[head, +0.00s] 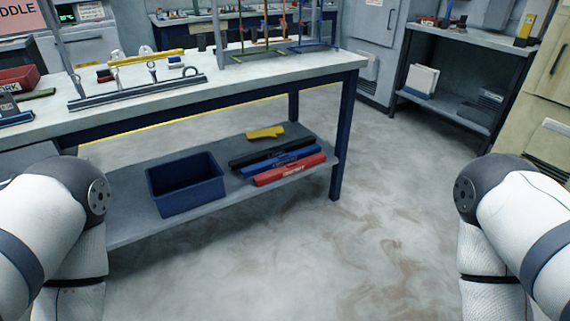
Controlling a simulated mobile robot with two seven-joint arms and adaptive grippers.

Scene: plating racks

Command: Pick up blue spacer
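No object here can be clearly identified as the blue spacer. A small blue piece (175,60) lies on the workbench top behind the grey rail, too small to make out. A long blue bar or case (286,161) lies on the lower shelf between a black one and a red one. Neither gripper is in view. Only rounded white and dark links of my two arms show at the lower left and lower right, apart from the workbench.
The workbench (262,72) holds a grey rail with rings (137,92), a yellow bar (146,57), a red bin (17,80) and upright racks. The lower shelf (130,226) bears a dark blue bin (186,184) and a yellow item (265,132). The floor at right is clear.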

